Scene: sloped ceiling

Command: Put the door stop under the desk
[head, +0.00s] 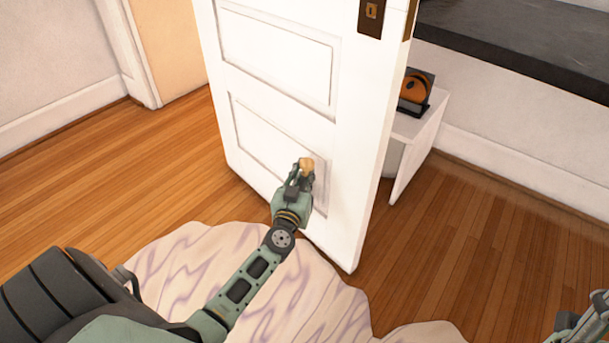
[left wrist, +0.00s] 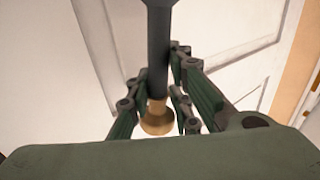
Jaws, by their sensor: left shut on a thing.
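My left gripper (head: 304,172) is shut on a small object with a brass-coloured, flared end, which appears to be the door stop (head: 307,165). It is held in front of the lower panel of a white door. In the left wrist view the brass end of the door stop (left wrist: 157,119) shows between the fingers, with a dark rod running up from it. A dark slab top at the upper right (head: 520,45) looks like the desk; its far right end is cut off. My right gripper (head: 590,322) is only partly in view at the bottom right corner, and its jaws cannot be made out.
The open white door (head: 290,120) stands between my left arm and the dark top. A small white table (head: 415,130) holding a dark stand with an orange item (head: 414,90) is behind it. A patterned rug (head: 170,275) lies below. Wood floor (head: 480,235) at right is clear.

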